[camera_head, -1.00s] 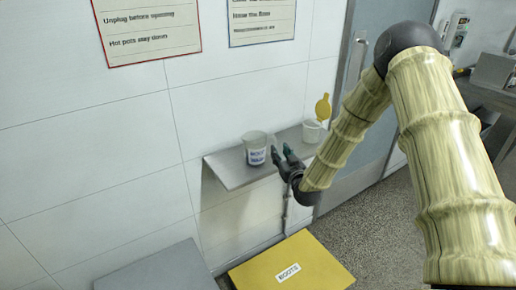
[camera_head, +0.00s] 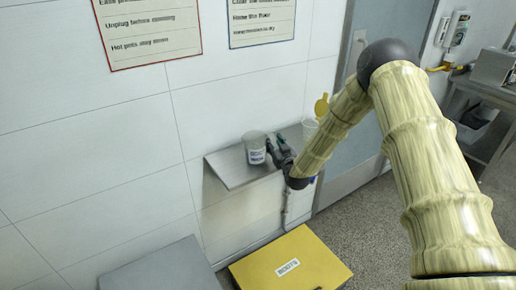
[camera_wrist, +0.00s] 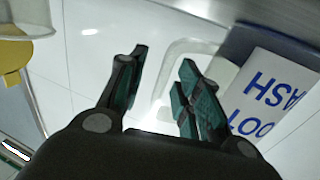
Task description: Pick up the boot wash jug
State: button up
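The boot wash jug (camera_head: 255,149) is a pale upright container with a white label in blue letters, standing on a grey wall shelf (camera_head: 238,172). In the wrist view the jug (camera_wrist: 282,90) fills the right side, its label upside down. Its pale loop handle (camera_wrist: 172,62) reaches toward my fingers. My gripper (camera_head: 277,148) is just right of the jug at about its height. In the wrist view my gripper (camera_wrist: 163,58) is open, with dark green pads either side of part of the handle. I cannot tell whether a pad touches it.
A white cup (camera_head: 309,127) and a yellow round thing (camera_head: 321,106) are right of the jug, partly behind my arm. Below are a yellow board marked BOOTS (camera_head: 310,260) and a grey surface (camera_head: 165,268). Signs hang on the tiled wall. A door (camera_head: 365,150) stands behind my arm.

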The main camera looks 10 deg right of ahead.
jog(key=shift+c, duration=0.4)
grip_shut()
jog(key=shift+r, duration=0.25)
